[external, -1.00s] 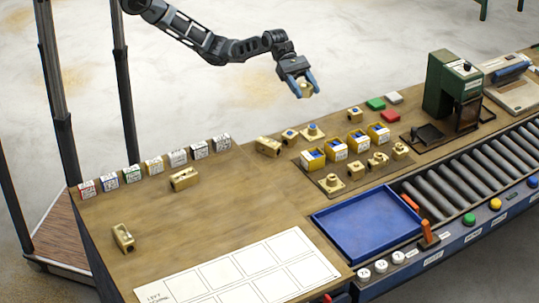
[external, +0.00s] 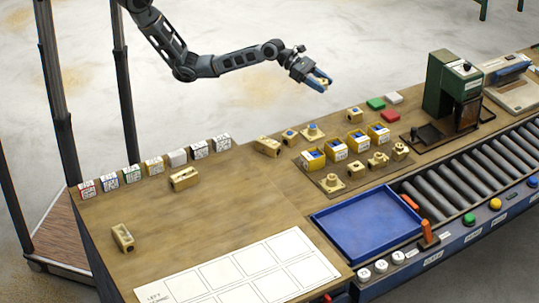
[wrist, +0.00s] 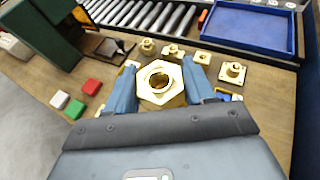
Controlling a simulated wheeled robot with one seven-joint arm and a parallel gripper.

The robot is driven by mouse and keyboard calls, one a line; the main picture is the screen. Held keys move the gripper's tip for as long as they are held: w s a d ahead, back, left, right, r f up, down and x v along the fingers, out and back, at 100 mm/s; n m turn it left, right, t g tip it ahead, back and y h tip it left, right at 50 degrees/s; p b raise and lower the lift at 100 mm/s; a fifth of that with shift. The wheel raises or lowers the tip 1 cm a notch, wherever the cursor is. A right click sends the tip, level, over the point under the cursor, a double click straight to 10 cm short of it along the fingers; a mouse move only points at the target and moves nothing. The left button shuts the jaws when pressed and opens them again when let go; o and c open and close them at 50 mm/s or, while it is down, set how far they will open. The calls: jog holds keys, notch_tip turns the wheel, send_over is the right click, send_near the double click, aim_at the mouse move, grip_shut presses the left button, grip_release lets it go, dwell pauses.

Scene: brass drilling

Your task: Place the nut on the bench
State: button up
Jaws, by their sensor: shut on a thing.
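My gripper (external: 319,81) is shut on a brass hexagonal nut (wrist: 160,82), which sits between the two blue fingers in the wrist view. In the external view the gripper is above the back edge of the bench, and the nut shows only as a small brass patch between the fingertips. The wooden bench (external: 215,210) runs across the scene below and in front of the gripper. The nut is in the air, apart from the bench top.
Several brass parts and yellow boxes (external: 336,152) stand mid-bench. A blue tray (external: 366,222), a roller conveyor (external: 455,180) and a green machine (external: 446,85) lie to the right. A white marked sheet (external: 240,275) lies in front. The bench's left part has bare room between brass blocks (external: 184,179).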

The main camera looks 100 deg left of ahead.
notch_tip(320, 180, down, 12)
jog(key=b, duration=0.3)
send_over(335, 128)
notch_tip(335, 128, down, 7)
jog(key=shift+a+f, duration=0.1)
jog(key=shift+f+b, duration=1)
jog(key=shift+f, duration=0.9)
jog(key=shift+f, duration=0.25)
jog(key=o, duration=1.4)
jog(key=shift+c, duration=0.2)
